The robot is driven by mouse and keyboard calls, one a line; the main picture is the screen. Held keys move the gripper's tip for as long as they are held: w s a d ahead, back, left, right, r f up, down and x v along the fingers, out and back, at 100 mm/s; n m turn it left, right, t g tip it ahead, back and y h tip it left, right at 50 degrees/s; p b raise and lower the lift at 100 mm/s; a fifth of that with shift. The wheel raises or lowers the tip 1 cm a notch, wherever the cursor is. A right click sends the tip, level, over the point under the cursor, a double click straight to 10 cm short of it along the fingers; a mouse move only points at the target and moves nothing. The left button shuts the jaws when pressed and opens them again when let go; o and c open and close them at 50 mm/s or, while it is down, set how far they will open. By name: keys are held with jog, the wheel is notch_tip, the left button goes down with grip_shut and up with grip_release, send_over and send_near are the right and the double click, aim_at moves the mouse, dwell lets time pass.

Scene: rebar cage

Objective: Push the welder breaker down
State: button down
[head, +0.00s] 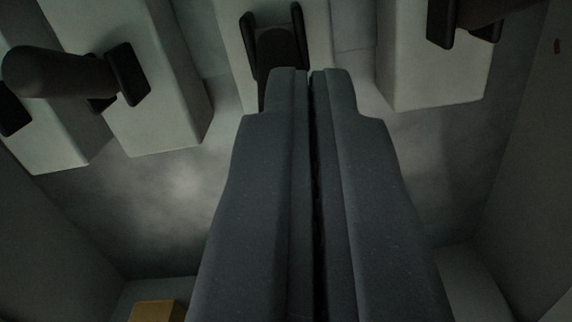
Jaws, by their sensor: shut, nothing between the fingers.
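Several pale breakers with dark toggles hang along the top of the head view; I see no label that tells which is the welder breaker. The middle breaker (318,42) has a dark toggle (280,50) in a black bracket. My gripper (309,72) is shut and empty, its grey fingers pointing up the picture. Its tips overlap the lower part of the middle toggle; I cannot tell whether they touch it. The left breaker (165,100) has a dark toggle (60,74) sticking out to the left. The right breaker (435,75) has its toggle (485,15) partly cut off by the top edge.
A grey back panel (150,205) lies behind the breakers. Dark side walls stand at the left (50,240) and right (530,200). A yellowish block (158,311) sits at the bottom left. Bare panel shows on either side of my fingers below the breakers.

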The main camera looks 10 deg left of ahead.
jog(key=s+f+b, duration=0.4)
jog(key=f, duration=0.2)
jog(key=shift+d, duration=0.15)
